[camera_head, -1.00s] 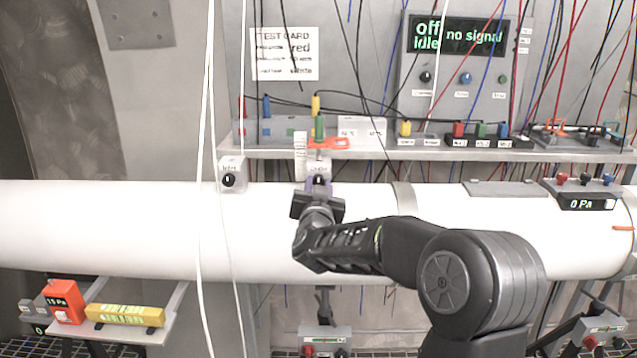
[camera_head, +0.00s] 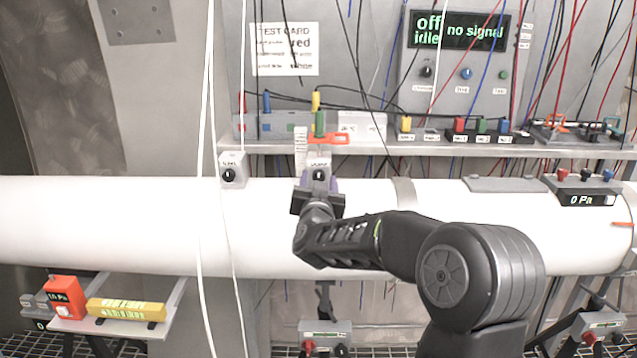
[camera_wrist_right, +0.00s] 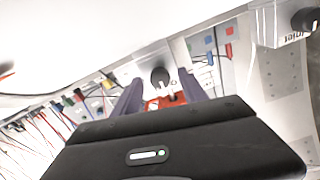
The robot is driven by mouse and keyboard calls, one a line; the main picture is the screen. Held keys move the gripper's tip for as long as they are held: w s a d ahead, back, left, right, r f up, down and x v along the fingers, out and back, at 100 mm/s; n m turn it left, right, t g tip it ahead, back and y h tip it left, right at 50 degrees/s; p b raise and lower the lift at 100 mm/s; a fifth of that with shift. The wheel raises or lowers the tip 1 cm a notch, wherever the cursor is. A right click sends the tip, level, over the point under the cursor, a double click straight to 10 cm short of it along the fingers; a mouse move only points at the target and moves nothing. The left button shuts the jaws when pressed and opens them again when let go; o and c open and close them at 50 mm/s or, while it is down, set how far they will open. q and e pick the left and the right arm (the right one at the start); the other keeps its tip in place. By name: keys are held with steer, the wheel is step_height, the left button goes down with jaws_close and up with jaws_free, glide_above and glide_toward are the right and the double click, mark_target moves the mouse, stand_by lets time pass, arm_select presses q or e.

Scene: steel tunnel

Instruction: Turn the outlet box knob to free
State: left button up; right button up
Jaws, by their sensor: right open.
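The outlet box (camera_head: 318,160) is a small pale box on top of the white pipe, below the shelf. Its round black knob (camera_head: 319,175) has a white mark that looks about upright; its label is too small to read. My right gripper (camera_head: 318,187) is just in front of and below the knob, with its purple fingers apart. In the right wrist view the knob (camera_wrist_right: 160,77) shows between the open fingers (camera_wrist_right: 161,94), with a gap on each side. Whether a finger touches the box is unclear. My left gripper is not in view.
The similar inlet box (camera_head: 232,170) stands to the left on the pipe (camera_head: 120,220). The shelf (camera_head: 400,150) above carries colored plugs and an orange-handled valve (camera_head: 330,139). White cables hang in front at left. A display panel (camera_head: 458,65) reads "off idle, no signal".

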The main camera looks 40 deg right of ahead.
steer(key=b+v, duration=0.1)
steer(key=v, duration=0.6)
steer(key=shift+s+a+b, duration=0.3)
stand_by(0.3)
steer(key=w+a+f+n+y, duration=0.3)
steer(key=a+f+y, duration=0.4)
steer(key=a+f, duration=0.7)
steer(key=s+a+f+n+g+y, duration=0.1)
steer(key=s+a+f+g+y, duration=0.15)
steer(key=a+f, duration=0.45)
steer(key=s+a+f+n+g+y, duration=0.1)
steer(key=s+a+f+g+y, duration=0.15)
steer(key=f, duration=0.95)
steer(key=s+a+f+n+g+y, duration=0.1)
steer(key=s+a+f+g, duration=0.3)
steer(key=s+f, duration=0.6)
steer(key=s+a+f+n+g+y, duration=0.1)
steer(key=s+a+f+g, duration=0.3)
steer(key=s+a+f, duration=0.5)
steer(key=s+f+y, duration=0.1)
steer(key=s, duration=0.7)
steer(key=shift+s+f+n+g, duration=0.2)
steer(key=shift+s+n+g, duration=0.2)
